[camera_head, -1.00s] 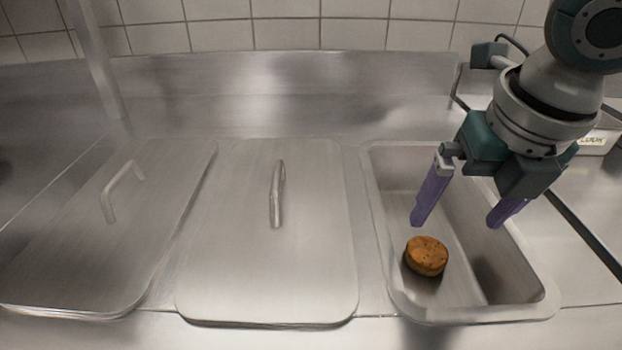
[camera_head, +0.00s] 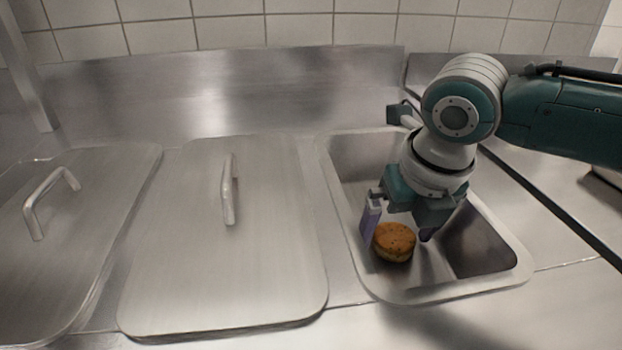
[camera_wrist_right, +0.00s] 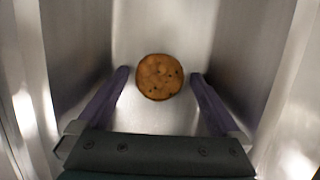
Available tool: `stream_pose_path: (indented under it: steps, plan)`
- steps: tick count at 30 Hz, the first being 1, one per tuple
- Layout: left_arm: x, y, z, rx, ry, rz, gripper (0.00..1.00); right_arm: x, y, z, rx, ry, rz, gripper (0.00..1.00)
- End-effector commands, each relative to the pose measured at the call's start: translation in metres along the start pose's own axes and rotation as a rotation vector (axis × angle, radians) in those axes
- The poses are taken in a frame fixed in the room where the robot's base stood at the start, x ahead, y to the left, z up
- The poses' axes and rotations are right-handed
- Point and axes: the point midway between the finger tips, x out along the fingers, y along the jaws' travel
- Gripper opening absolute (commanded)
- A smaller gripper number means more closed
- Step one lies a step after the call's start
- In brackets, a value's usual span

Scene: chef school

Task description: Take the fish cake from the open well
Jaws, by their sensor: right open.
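The fish cake (camera_head: 394,241) is a round, browned patty lying on the floor of the open well (camera_head: 462,291), a steel basin at the right. It also shows in the right wrist view (camera_wrist_right: 159,77), just ahead of and between the fingertips. My right gripper (camera_head: 397,236) is open and reaches down into the well, its two purple fingers on either side of the fish cake. In the wrist view the right gripper (camera_wrist_right: 158,76) shows a gap between each finger and the cake. The left gripper is not in view.
Two wells to the left are closed by flat steel lids, the middle lid (camera_head: 225,265) and the left lid (camera_head: 75,250), each with a raised handle. The open well's walls stand close around my right gripper. A steel backsplash (camera_head: 230,95) rises behind.

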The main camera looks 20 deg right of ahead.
Motion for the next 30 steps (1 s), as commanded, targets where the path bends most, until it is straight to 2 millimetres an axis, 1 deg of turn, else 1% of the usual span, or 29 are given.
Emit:
stream_pose_path:
  steps: [3, 4, 25, 26, 30]
  plan:
    - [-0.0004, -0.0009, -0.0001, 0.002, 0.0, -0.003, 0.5, -0.0007, 0.0, 0.0002, 0.0, 0.0, 0.0, 1.0]
    - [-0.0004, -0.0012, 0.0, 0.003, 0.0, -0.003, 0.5, -0.0007, 0.0001, 0.0002, 0.0, 0.0, 0.0, 0.98]
    - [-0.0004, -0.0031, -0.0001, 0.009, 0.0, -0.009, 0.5, -0.001, 0.0, 0.0003, 0.0, -0.001, 0.0, 0.19]
    - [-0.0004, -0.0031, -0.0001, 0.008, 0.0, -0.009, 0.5, -0.0011, 0.0001, 0.0004, 0.0, -0.001, 0.0, 0.17]
    - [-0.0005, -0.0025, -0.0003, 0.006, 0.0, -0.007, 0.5, -0.0011, 0.0001, 0.0004, 0.0, -0.001, 0.0, 0.17]
